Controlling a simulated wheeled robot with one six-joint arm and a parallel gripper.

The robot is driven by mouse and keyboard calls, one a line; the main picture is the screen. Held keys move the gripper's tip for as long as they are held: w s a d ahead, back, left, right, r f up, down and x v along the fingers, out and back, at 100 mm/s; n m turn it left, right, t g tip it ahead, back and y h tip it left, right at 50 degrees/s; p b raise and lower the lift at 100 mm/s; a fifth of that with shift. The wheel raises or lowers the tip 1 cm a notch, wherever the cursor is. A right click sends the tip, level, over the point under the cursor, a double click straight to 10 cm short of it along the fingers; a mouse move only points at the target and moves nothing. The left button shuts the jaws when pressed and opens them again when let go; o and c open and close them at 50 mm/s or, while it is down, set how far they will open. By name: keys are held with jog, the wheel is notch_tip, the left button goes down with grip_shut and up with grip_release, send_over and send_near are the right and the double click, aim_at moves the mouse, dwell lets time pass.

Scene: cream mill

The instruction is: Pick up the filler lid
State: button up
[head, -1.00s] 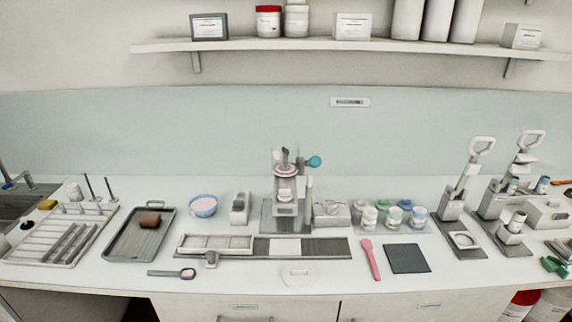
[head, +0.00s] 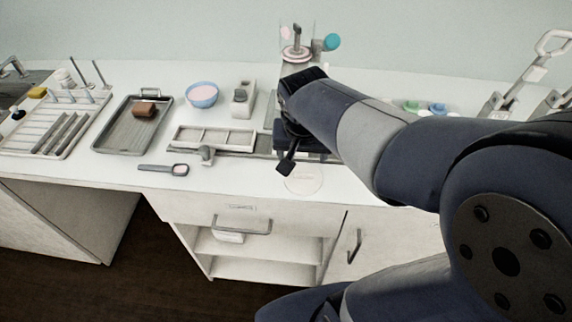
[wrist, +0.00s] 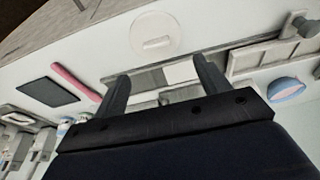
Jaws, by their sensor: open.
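The filler lid appears to be the white round disc (head: 305,182) with a small raised bar, lying flat near the front edge of the counter. It also shows whole in the wrist view (wrist: 156,36), beyond the fingertips. My gripper (wrist: 160,72) is open, with nothing between its two fingers. In the head view my gripper (head: 289,160) is above the counter by the lid, and it hides part of the lid's far side. The lid and fingers look apart.
A shallow sectioned tray (head: 212,136) and a grey holder (head: 207,155) lie left of the lid. A dark square mat (wrist: 47,92) and pink spatula (wrist: 75,82) lie on the other side. A filler machine (head: 296,55) stands behind. A cabinet handle (head: 242,226) projects below.

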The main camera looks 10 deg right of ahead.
send_over(304, 173)
jog(key=s+a, duration=0.1)
jog(key=s, duration=0.1)
jog(key=f, duration=0.4)
jog(key=shift+w+a+f, duration=0.15)
jog(key=shift+a+f, duration=0.05)
jog(key=shift+f, duration=0.1)
jog(key=shift+d+x, duration=0.2)
jog(key=shift+x, duration=1.2)
jog(key=shift+d+x, duration=0.15)
jog(key=shift+x, duration=1.3)
jog(key=shift+c, duration=0.3)
jog(key=shift+r, duration=0.1)
jog(key=c, duration=1)
